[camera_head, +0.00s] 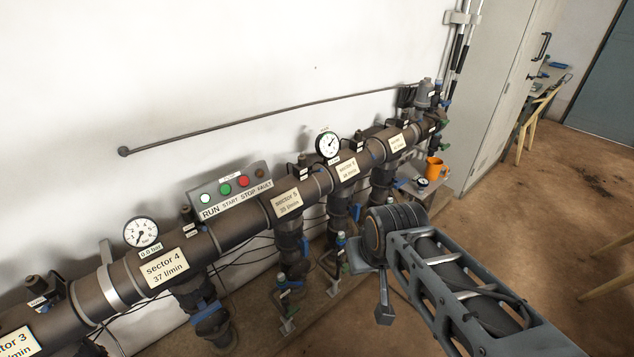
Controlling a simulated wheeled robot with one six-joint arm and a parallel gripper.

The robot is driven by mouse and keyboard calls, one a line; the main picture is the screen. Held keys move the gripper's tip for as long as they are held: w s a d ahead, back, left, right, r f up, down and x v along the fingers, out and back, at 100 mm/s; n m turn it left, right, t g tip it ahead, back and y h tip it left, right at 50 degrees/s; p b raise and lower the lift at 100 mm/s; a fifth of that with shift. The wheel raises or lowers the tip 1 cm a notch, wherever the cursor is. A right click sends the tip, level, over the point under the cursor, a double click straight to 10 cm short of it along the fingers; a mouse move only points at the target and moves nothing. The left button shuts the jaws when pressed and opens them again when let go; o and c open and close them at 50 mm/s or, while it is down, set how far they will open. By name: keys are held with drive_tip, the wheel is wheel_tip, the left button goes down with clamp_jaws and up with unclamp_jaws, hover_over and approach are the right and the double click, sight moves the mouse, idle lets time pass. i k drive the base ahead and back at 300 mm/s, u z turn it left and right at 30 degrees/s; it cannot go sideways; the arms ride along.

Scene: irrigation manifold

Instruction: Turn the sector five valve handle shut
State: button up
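The sector 5 label (288,203) is on the dark horizontal manifold pipe, left of my arm. Below it a dark outlet branch (287,240) drops from the pipe, with a blue valve handle (305,246) on its right side. The handle is small in view and I cannot tell its exact angle. My arm reaches in from the lower right. Its end, with my gripper (383,303), hangs right of the sector 5 branch, apart from it in the picture. The fingers are seen at a poor angle, and whether they are open is unclear.
The sector 4 branch has its own blue handle (207,309). Small green-and-blue-topped fittings (283,290) stand low near the sector 5 branch. A button box (232,194) and pressure gauges (328,145) sit above the pipe. Brown floor is open at right.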

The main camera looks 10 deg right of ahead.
sight(302, 243)
drive_tip(key=k, duration=0.55)
drive_tip(key=u, duration=0.65)
drive_tip(key=i, duration=1.25)
